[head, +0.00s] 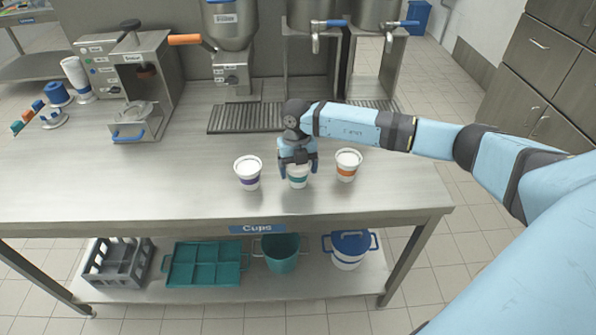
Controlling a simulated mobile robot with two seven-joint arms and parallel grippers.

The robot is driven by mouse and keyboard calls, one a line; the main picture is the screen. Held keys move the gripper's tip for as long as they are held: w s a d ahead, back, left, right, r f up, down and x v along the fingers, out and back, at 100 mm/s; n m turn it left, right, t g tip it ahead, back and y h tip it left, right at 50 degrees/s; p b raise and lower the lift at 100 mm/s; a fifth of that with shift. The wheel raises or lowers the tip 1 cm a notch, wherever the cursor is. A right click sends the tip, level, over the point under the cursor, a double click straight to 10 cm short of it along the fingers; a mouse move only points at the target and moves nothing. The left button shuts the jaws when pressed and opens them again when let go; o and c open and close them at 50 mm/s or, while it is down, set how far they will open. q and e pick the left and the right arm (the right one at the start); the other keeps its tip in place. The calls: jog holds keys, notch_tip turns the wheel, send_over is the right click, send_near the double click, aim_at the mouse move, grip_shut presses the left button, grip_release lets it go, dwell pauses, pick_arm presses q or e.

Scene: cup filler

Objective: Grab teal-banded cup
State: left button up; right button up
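The teal-banded cup (298,181) stands upright on the steel counter, between two other cups. My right gripper (298,168) is above it, pointing down, with one finger on each side of the cup's upper part. The gripper's body hides most of the cup's top. I cannot tell whether the fingers touch the cup. The purple-banded cup (248,172) stands to the left and the orange-banded cup (346,164) to the right, both upright. My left gripper is not in view.
The steel counter (130,190) is clear at the front left. A drip grate (228,118) and dispensers lie behind the cups. A machine (140,85) stands at the back left. A teal tray (203,264), grey crate (117,262) and teal bucket (281,253) are on the lower shelf.

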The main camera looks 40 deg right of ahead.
jog(key=shift+c, duration=0.6)
jog(key=shift+r, duration=0.1)
